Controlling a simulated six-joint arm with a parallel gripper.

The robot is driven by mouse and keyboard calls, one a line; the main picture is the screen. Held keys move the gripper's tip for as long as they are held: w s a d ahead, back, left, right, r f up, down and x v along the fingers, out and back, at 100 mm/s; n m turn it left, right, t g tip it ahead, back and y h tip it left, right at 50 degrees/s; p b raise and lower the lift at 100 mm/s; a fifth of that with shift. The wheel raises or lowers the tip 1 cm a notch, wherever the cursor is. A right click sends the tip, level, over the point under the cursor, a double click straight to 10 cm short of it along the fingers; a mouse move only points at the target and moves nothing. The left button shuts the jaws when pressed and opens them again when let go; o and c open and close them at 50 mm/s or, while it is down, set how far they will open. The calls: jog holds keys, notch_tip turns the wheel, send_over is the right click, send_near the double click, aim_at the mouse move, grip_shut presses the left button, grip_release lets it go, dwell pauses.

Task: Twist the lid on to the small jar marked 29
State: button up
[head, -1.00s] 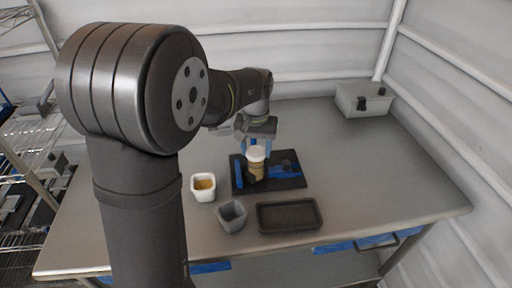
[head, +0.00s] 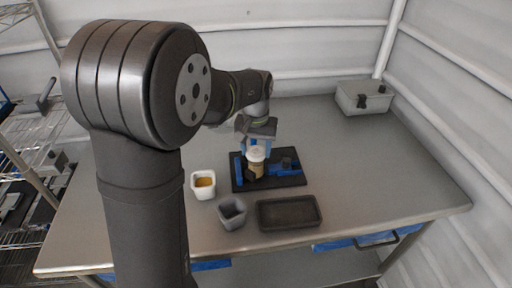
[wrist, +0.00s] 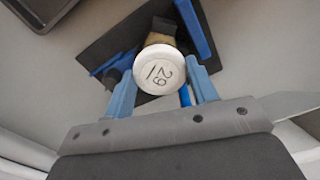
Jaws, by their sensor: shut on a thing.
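The small jar (head: 256,172) has a tan body and stands upright in a black and blue holder (head: 296,181). My gripper (head: 258,146) reaches down from behind the jar. In the wrist view its blue fingers (wrist: 163,92) are on both sides of the lid, shut on it. The jar body (wrist: 157,40) is mostly hidden under the lid. Whether the lid is threaded down tight cannot be told.
A white cup with orange-brown contents (head: 203,185) and a grey cup (head: 232,212) stand left and front of the holder. An empty dark tray (head: 288,227) lies in front. A grey case (head: 364,97) is at the back right. The table's right side is clear.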

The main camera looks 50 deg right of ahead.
jog(key=o, duration=1)
notch_tip(320, 180, up, 18)
jog(key=shift+f, duration=0.25)
notch_tip(320, 180, down, 18)
jog(key=shift+r, duration=0.35)
